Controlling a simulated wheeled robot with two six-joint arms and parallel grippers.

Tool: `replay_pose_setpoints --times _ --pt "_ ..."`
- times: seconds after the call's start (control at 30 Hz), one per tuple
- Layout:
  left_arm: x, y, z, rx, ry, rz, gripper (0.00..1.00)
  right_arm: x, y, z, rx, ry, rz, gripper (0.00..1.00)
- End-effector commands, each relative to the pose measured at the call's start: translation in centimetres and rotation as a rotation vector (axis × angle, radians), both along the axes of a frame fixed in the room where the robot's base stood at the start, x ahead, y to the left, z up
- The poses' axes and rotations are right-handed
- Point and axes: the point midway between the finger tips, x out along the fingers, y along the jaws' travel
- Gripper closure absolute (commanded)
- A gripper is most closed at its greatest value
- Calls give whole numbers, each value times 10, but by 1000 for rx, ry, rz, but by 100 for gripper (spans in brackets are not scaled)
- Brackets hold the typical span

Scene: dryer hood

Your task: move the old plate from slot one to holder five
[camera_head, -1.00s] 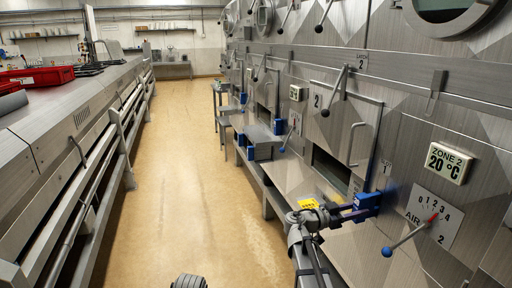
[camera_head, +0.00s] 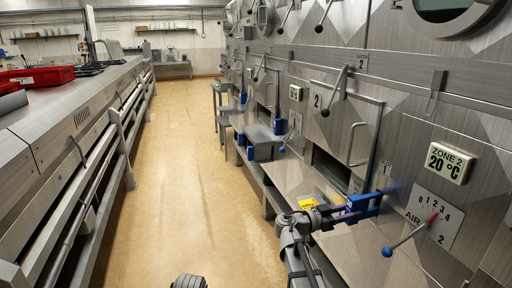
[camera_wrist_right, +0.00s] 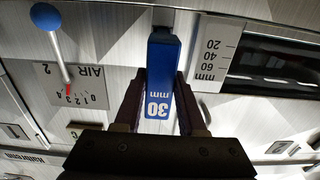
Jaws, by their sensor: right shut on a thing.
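A blue piece marked "30 mm" (camera_wrist_right: 159,80) stands between the two dark fingers of my right gripper (camera_wrist_right: 160,112) in the right wrist view. My right gripper (camera_head: 345,212) is shut on it. In the head view the blue piece (camera_head: 360,202) is in front of the steel wall, just below and right of a dark, narrow slot opening (camera_head: 330,168). What lies behind the blue piece is hidden. I cannot pick out a plate or holder five for certain. My left gripper does not show clearly.
A blue-knobbed air lever (camera_head: 405,240) sticks out right of my right gripper, below the "Zone 2, 20 °C" display (camera_head: 448,163). A grey ledge and box (camera_head: 262,143) stand farther along. The floor aisle (camera_head: 185,180) is clear. Red trays (camera_head: 42,76) lie on the left counter.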

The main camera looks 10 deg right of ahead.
Motion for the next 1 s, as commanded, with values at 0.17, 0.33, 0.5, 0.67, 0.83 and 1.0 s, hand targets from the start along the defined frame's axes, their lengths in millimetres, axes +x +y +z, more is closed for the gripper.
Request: replay_pose_setpoints --times 0.17,0.33,0.5,0.67,0.83,1.0 --pt "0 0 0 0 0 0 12 0 6 1 -2 0 1 100" --pt "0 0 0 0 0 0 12 -1 10 1 -2 1 0 100" --pt "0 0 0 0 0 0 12 -1 15 1 -2 1 0 100" --pt "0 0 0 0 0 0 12 -1 20 1 -3 0 1 100" --pt "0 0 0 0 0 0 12 -2 25 1 -3 0 0 100" --pt "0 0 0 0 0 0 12 -3 29 1 -3 1 0 100"
